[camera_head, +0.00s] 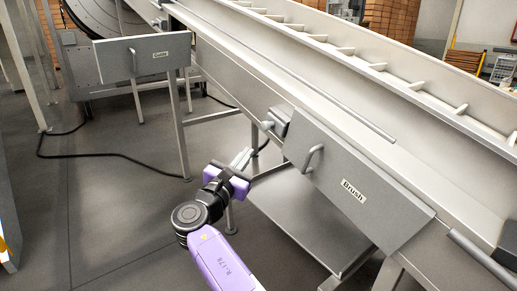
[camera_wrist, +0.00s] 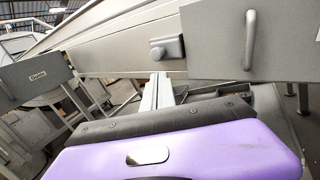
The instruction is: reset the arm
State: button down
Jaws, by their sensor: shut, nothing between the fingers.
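My gripper (camera_head: 241,158) is at the end of my purple and black arm in the lower middle of the head view. Its fingers are shut and empty, and they point up toward the side of the conveyor.
A grey panel labelled "Brush" (camera_head: 372,182) with a handle (camera_head: 312,158) is right of my gripper. A panel labelled "Guide" (camera_head: 118,60) is at upper left. The sloping conveyor (camera_head: 400,120) fills the right. A lower metal tray (camera_head: 292,222) lies beneath. Floor at left is mostly clear, with a black cable.

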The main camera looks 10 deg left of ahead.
jog(key=a+r+m+y, duration=0.2)
jog(key=a+y, duration=0.2)
jog(key=a, duration=0.1)
jog(key=s+a+f+m+g+y, duration=0.1)
jog(key=s+a+f+m+y, duration=0.15)
jog(key=s+f, duration=0.2)
jog(key=s+a+f+m+g+y, duration=0.1)
jog(key=s+f+m+y, duration=0.1)
jog(key=s+f+y, duration=0.3)
jog(key=s+d+f+m+g+y, duration=0.1)
jog(key=s+d+f+m, duration=1.05)
jog(key=s+d, duration=0.3)
jog(key=s+d+r+m+g+h, duration=0.1)
jog(key=s+d+m+h, duration=0.4)
jog(key=s+d, duration=1.1)
jog(key=s+d+r+m+h, duration=0.1)
jog(key=s+d+m+h, duration=0.4)
jog(key=s+d, duration=1.15)
notch_tip(320, 180, up, 18)
jog(key=s+a+m+y+p, duration=0.1)
jog(key=s+a+m+p, duration=0.1)
jog(key=p, duration=1.7)
jog(key=shift+s+a+m, duration=0.25)
jog(key=shift+s+m, duration=0.05)
